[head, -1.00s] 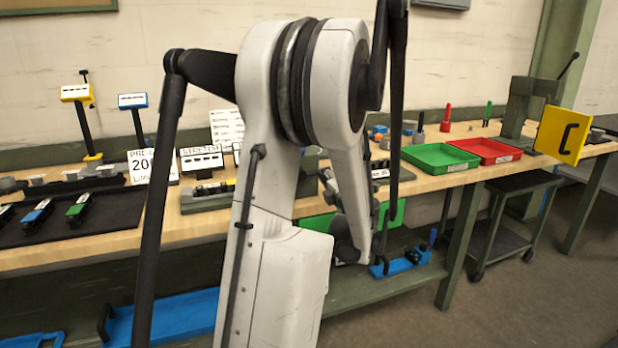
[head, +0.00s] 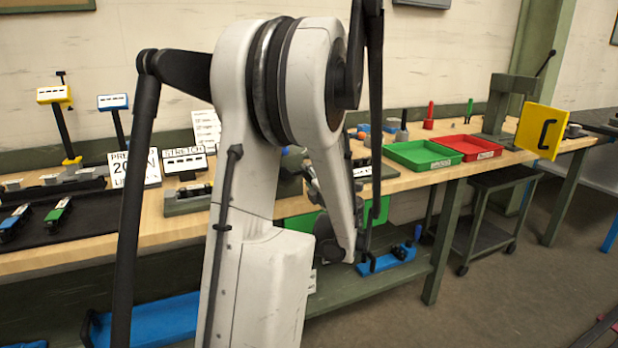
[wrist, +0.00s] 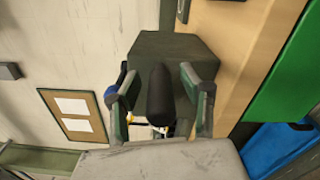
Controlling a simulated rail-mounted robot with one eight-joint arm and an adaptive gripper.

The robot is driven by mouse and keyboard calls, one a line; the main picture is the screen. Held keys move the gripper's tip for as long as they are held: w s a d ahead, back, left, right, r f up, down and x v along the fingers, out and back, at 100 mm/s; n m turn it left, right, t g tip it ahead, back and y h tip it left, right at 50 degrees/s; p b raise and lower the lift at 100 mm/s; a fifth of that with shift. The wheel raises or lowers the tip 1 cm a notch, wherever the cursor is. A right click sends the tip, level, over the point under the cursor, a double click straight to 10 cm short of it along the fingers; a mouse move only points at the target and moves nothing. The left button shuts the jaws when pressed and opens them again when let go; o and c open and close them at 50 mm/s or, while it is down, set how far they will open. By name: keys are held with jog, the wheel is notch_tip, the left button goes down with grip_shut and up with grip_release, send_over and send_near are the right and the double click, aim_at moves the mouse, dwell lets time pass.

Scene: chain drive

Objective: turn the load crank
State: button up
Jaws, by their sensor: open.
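In the wrist view, a black rounded handle (wrist: 160,96), which looks like the load crank's grip, stands between the two fingers of my gripper (wrist: 159,78). The fingers are apart, one on each side of the handle, with a visible gap on both sides. Behind the handle is a dark green block (wrist: 172,45). The crank's arm and pivot are hidden from the wrist camera. In the head view, my arm covers most of this place, and I cannot make out the crank or the fingertips.
The wooden bench (head: 437,177) carries a green tray (head: 420,155), a red tray (head: 466,147) and a "STRETCH" sign (head: 185,160). Below are a blue tray (head: 172,318) and a lower shelf (head: 335,294). The right-hand floor has free room.

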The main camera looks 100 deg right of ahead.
jog(key=v, duration=1.1)
jog(key=shift+a, duration=0.4)
